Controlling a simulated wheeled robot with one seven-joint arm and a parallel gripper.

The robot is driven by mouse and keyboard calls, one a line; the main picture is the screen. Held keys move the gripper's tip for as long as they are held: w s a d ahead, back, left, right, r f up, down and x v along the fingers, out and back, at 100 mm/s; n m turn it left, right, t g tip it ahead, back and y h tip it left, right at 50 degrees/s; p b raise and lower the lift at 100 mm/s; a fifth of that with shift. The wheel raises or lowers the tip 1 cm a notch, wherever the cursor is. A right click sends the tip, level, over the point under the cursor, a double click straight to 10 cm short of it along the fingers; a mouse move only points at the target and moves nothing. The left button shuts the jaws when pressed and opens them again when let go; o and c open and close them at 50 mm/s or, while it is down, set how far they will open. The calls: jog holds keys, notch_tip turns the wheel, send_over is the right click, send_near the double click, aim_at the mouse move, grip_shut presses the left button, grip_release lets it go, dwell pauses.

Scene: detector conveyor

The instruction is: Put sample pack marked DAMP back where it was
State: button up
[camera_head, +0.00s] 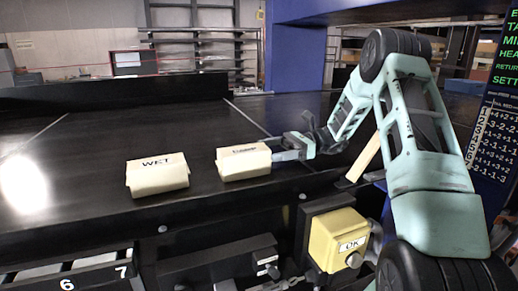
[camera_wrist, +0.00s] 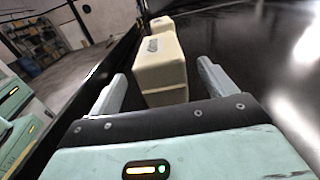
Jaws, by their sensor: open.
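A cream sample pack (camera_head: 244,164) lies on the dark conveyor surface. Its dark label is too small to read in the head view. A second cream pack marked WET (camera_head: 158,177) lies to its left, a short gap away. My gripper (camera_head: 288,148) is at the right end of the unread pack, low over the surface. In the wrist view my gripper (camera_wrist: 163,72) is open. The near pack (camera_wrist: 160,76) shows in line between its two fingers, with its near end about at the fingertips; I cannot tell whether they touch. The other pack (camera_wrist: 161,24) shows beyond it.
A yellow box marked OK (camera_head: 338,240) is on the front panel below the conveyor. Slots numbered 6 and 7 (camera_head: 75,272) are at lower left. A blue pillar (camera_head: 297,60) rises behind my arm. The conveyor (camera_head: 60,160) is clear left of the packs.

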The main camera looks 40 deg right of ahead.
jog(key=p+v, duration=0.1)
jog(key=v, duration=0.5)
jog(key=shift+d, duration=0.15)
